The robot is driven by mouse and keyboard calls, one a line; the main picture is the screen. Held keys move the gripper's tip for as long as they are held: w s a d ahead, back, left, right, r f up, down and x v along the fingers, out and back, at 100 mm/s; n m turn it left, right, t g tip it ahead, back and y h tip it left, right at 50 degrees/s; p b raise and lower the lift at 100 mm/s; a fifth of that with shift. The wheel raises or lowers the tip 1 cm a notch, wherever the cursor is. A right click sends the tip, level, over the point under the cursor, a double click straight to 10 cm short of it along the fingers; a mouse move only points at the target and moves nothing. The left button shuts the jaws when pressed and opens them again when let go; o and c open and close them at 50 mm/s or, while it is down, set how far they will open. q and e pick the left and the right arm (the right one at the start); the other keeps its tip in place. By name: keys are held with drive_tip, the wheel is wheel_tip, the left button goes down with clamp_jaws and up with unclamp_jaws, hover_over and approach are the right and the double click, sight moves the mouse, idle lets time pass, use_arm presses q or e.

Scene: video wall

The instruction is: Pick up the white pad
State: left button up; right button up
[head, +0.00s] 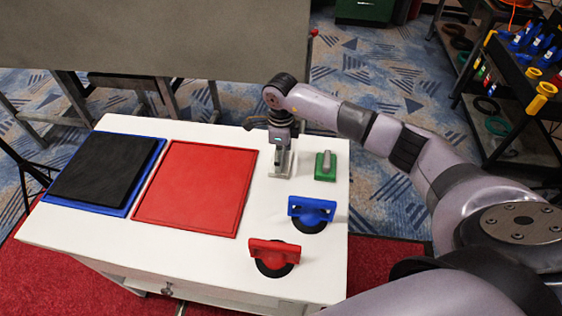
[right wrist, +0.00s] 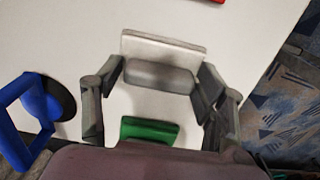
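The white pad (head: 288,165) stands at the right part of the white table, left of the green pad. In the right wrist view the white pad (right wrist: 160,48) has a grey block-like part (right wrist: 160,77) on its near side. My right gripper (head: 281,138) is right above the white pad, pointing down. In the right wrist view the right gripper's fingers (right wrist: 158,84) are spread wide, one on each side of the grey part. I cannot tell whether they touch it. My left gripper is not in view.
The green pad (head: 325,166) stands close to the right. A blue handled pad (head: 311,208) and a red one (head: 274,252) sit nearer. A red panel (head: 195,187) and a black panel on blue (head: 105,168) lie left on the white table (head: 180,255).

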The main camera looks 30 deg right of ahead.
drive_tip(key=c, duration=0.8)
drive_tip(key=shift+o, duration=0.2)
drive_tip(key=shift+r, duration=0.1)
wheel_tip(320, 180, up, 20)
drive_tip(key=b, duration=0.2)
drive_tip(key=o, duration=0.6)
drive_tip(key=c, duration=0.5)
drive_tip(key=shift+o, duration=0.2)
